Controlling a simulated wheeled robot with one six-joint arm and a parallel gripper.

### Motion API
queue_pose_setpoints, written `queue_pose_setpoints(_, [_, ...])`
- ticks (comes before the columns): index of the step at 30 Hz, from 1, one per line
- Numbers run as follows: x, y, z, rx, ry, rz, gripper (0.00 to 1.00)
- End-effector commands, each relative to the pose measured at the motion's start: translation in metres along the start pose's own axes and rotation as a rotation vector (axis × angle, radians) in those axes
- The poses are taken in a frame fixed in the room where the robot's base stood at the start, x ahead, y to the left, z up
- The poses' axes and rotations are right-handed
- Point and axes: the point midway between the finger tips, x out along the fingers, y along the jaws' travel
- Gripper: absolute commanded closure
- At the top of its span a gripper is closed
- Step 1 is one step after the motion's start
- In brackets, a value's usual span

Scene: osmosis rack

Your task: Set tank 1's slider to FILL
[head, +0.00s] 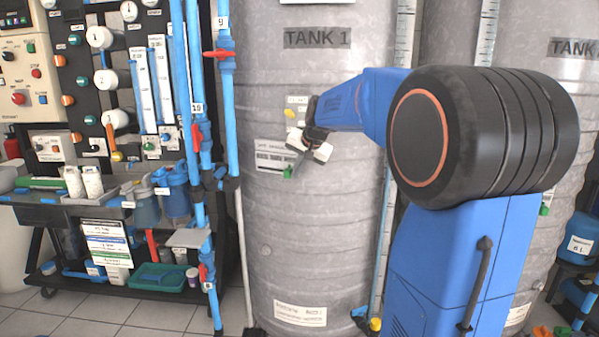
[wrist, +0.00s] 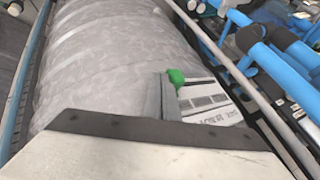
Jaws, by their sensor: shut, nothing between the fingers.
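Tank 1 (head: 316,210) is a tall grey ribbed cylinder with a "TANK 1" label; its curved wall also fills the left of the wrist view (wrist: 105,70). My gripper (head: 298,143) is shut and empty, close to the tank's front at the small slider fixture. A green knob (head: 288,172) shows just below the gripper; in the wrist view the green knob (wrist: 176,77) sits beside a grey upright piece, near a printed white label (wrist: 208,102). A yellow piece (head: 290,112) shows above the gripper. My gripper hides part of the fixture, so the slider's setting cannot be read.
Blue vertical pipes with red valve handles (head: 218,53) stand left of the tank. Further left is a bench (head: 60,213) with bottles below a gauge panel. A second tank (head: 560,90) stands at the right. Tiled floor (head: 120,315) shows at lower left.

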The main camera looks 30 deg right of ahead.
Motion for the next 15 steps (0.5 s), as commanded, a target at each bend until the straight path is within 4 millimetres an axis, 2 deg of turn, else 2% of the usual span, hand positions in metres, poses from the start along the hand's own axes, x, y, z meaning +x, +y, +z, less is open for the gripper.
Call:
queue_pose_setpoints(7, [0.004,-0.008,0.000,-0.003,-0.001,0.000,1.00])
queue_pose_setpoints(15, [0.032,-0.058,0.001,-0.004,-0.003,-0.001,1.00])
